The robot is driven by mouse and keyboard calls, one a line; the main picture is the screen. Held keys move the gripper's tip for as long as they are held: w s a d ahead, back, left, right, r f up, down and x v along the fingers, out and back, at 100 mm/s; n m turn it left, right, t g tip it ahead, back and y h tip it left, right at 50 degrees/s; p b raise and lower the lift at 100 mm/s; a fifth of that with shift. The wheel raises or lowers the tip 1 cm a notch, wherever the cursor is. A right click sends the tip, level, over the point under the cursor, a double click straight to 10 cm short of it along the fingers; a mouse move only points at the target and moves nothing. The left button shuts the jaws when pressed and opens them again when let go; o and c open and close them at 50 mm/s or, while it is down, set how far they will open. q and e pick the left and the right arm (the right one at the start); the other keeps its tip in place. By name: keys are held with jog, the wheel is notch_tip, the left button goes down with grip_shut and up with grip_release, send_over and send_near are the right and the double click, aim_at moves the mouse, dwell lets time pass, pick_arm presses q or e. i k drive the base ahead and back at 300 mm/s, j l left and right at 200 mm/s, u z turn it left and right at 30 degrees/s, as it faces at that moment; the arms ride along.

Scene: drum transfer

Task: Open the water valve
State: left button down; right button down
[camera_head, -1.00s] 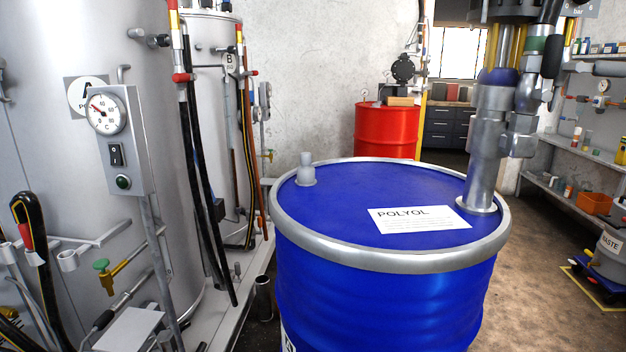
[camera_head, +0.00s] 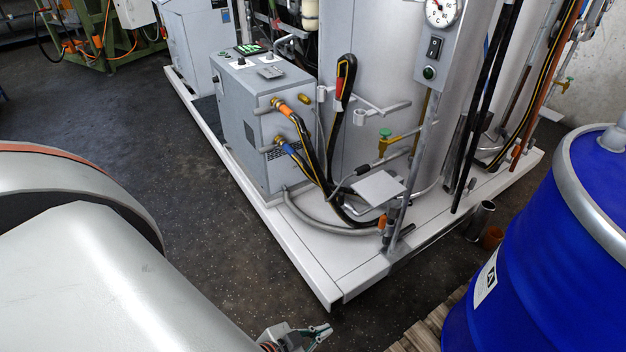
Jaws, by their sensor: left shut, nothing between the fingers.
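A brass valve with a green handle (camera_head: 385,134) sits on a thin pipe in front of the large grey tank (camera_head: 362,60). No label on it can be read, so I cannot tell whether it is the water valve. My left gripper (camera_head: 322,331) shows at the bottom edge, partly cut off by the frame. It is shut and empty, low over the dark floor, in front of the white skid and well apart from the valve. My right gripper is not in view.
A grey box unit (camera_head: 246,125) with orange-ended and blue-ended hoses stands left of the tank. The white skid edge (camera_head: 318,282) crosses the middle. A blue drum (camera_head: 545,265) stands at the right on a wooden pallet (camera_head: 425,330). Dark floor (camera_head: 215,235) is clear at left.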

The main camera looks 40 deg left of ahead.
aim_at(342, 197)
jog(key=u, duration=1)
jog(key=j+z, duration=0.1)
jog(key=z, duration=0.3)
jog(key=i+j+z, duration=0.1)
jog(key=z, duration=0.3)
jog(key=j+z, duration=0.15)
jog(key=z, duration=0.25)
jog(key=j+z, duration=0.3)
jog(key=j, duration=0.15)
jog(key=j+z, duration=0.35)
jog(key=k+j+z, duration=0.1)
jog(key=j+z, duration=0.15)
jog(key=j, duration=0.8)
jog(key=k+j, duration=0.1)
jog(key=j, duration=0.5)
jog(key=k+j, duration=0.1)
jog(key=j, duration=0.45)
jog(key=j+z, duration=0.1)
jog(key=j, duration=0.5)
jog(key=k, duration=0.05)
